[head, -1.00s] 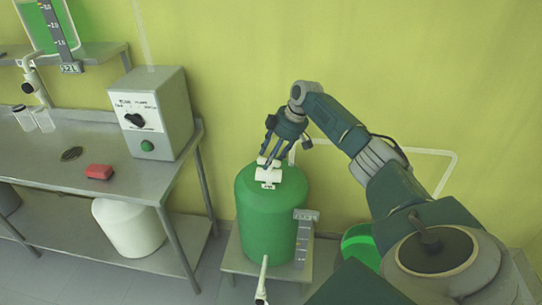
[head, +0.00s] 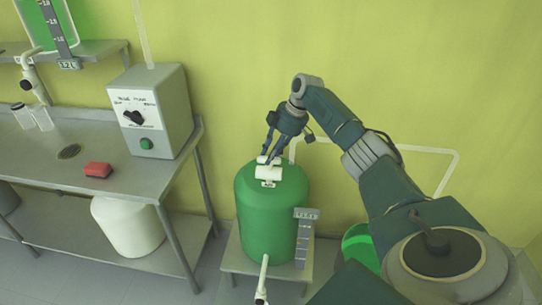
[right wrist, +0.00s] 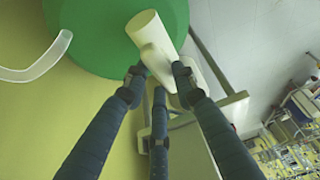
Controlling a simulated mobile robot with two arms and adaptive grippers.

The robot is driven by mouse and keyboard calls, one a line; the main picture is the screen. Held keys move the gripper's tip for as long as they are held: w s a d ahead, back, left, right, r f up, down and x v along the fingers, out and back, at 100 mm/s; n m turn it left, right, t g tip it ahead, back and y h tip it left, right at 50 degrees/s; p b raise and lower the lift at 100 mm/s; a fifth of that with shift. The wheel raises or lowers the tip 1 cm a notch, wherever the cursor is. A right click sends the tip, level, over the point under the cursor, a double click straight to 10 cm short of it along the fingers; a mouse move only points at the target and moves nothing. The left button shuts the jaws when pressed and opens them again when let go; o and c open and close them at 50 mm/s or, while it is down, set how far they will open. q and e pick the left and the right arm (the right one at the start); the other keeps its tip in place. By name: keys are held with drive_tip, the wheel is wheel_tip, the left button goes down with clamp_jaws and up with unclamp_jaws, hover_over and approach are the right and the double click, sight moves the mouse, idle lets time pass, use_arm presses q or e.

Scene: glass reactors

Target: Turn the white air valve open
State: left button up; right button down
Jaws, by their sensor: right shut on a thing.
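The white air valve (head: 268,173) sits on top of the green tank (head: 270,215) in the head view. My right gripper (head: 272,158) reaches down to it from above and behind. In the right wrist view, the valve (right wrist: 147,32) is a white cylinder with a flat stem pointing toward the gripper. The right gripper's dark fingers (right wrist: 158,75) are shut on this stem, with fingertips on either side of it. The fingers partly hide the valve's handle, so its exact angle is hard to tell. My left gripper is in neither view.
A steel bench (head: 50,160) on the left holds a grey control box (head: 150,110) and a red block (head: 98,170). A clear tube (head: 400,145) runs along the wall behind my right arm. A green bucket (head: 358,240) stands right of the tank.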

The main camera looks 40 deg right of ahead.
drive_tip(key=c, duration=1.4)
unclamp_jaws()
drive_tip(key=v, duration=1.2)
